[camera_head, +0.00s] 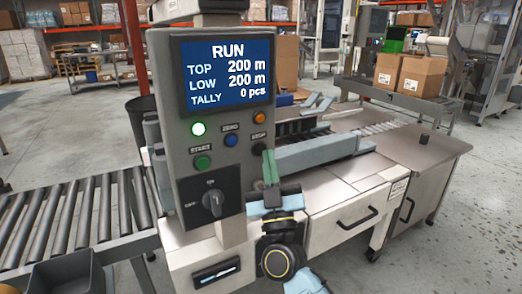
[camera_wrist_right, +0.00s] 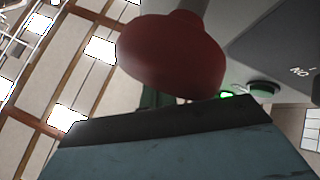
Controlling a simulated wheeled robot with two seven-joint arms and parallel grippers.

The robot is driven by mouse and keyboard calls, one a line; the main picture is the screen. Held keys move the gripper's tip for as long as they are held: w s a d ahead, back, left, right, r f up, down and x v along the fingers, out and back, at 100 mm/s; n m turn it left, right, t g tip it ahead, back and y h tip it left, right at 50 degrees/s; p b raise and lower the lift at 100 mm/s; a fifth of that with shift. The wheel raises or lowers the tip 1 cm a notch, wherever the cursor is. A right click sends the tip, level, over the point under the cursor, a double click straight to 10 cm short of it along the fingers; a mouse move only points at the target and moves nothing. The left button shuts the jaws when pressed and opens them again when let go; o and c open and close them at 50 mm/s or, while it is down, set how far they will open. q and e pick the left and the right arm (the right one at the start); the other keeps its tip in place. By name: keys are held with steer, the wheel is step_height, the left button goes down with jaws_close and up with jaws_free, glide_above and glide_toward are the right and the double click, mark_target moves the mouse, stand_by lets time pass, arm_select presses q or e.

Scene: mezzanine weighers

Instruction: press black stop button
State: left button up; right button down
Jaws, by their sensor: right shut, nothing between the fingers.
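The black stop button (camera_head: 258,148) is on the right side of the grey control panel (camera_head: 165,110), under its STOP label. My right gripper (camera_head: 268,154) has its green fingers shut and empty, pointing up with their tips just below and right of the button. I cannot tell whether they touch it. In the right wrist view the fingers (camera_wrist_right: 155,98) are mostly hidden behind a red mushroom-shaped knob (camera_wrist_right: 170,50), and the stop button cannot be made out. My left gripper is not in view.
The panel also has a green START button (camera_head: 202,162), a blue button (camera_head: 231,140), an orange lamp (camera_head: 260,118), a lit green-white lamp (camera_head: 198,129) and a rotary switch (camera_head: 213,202). The screen (camera_head: 228,74) reads RUN. A roller conveyor (camera_head: 70,215) lies left, a metal bench (camera_head: 400,150) right.

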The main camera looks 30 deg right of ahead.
steer(key=shift+w, duration=0.1)
stand_by(0.7)
steer(key=shift+w, duration=0.3)
steer(key=shift+w+p, duration=0.3)
steer(key=shift+w, duration=0.15)
stand_by(0.6)
steer(key=shift+s, duration=0.15)
stand_by(0.3)
steer(key=shift+s+p, duration=0.6)
steer(key=shift+s, duration=0.05)
